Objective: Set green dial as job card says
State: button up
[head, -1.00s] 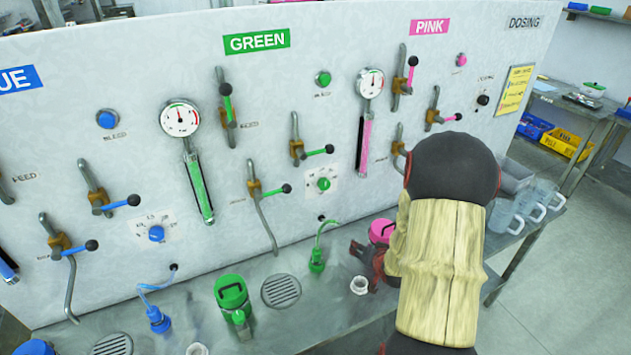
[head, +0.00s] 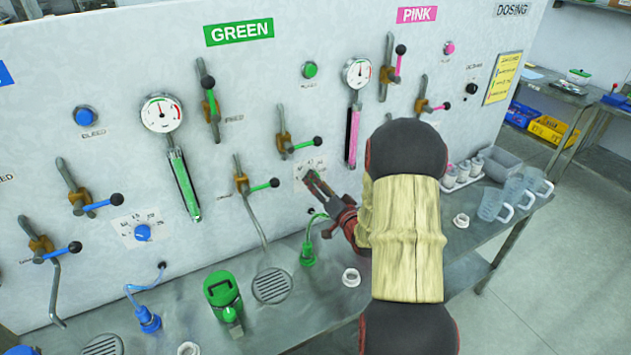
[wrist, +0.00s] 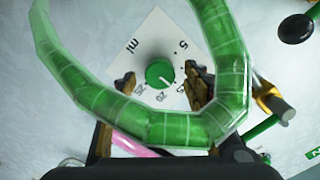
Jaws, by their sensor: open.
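The green dial (wrist: 160,73) is a round green knob on a white scale plate (wrist: 148,40) marked "ml" with numbers around it. A pale pointer mark shows on the knob, towards its lower edge in the wrist view. My gripper (wrist: 164,88) is open, with one dark fingertip on each side of the knob; I cannot tell whether they touch it. In the head view my gripper (head: 314,180) is at the plate (head: 303,166) and partly covers the dial. A yellow card (head: 503,77) hangs at the panel's right end; its text is too small to read.
A curved translucent green tube (wrist: 170,128) crosses the wrist view in front of the plate. Lever valves with black knobs surround the dial, one (head: 318,142) just above. Below stand a green connector (head: 308,256), a green canister (head: 222,292) and a white ring (head: 351,277).

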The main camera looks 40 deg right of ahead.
jog(key=shift+x, duration=1.1)
jog(key=shift+c, duration=1.3)
jog(key=c, duration=0.9)
